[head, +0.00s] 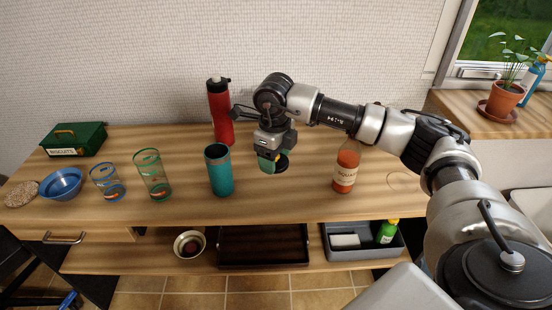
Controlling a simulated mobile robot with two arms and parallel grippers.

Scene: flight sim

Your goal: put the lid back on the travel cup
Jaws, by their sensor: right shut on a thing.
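The travel cup (220,174) is a teal, tapered cup standing upright on the wooden worktop, with its top rim uncovered. My right gripper (270,157) is just to the right of the cup and a little above the worktop. It is shut on the dark lid (281,164), which is partly hidden by the fingers. The lid and cup are apart. My left gripper is not in the picture.
A red flask (220,113) stands behind the cup. Two drinking glasses (152,176) stand to its left, and an orange squash bottle (346,168) to the right. A blue bowl (62,184) and a green biscuit tin (74,140) are at the far left.

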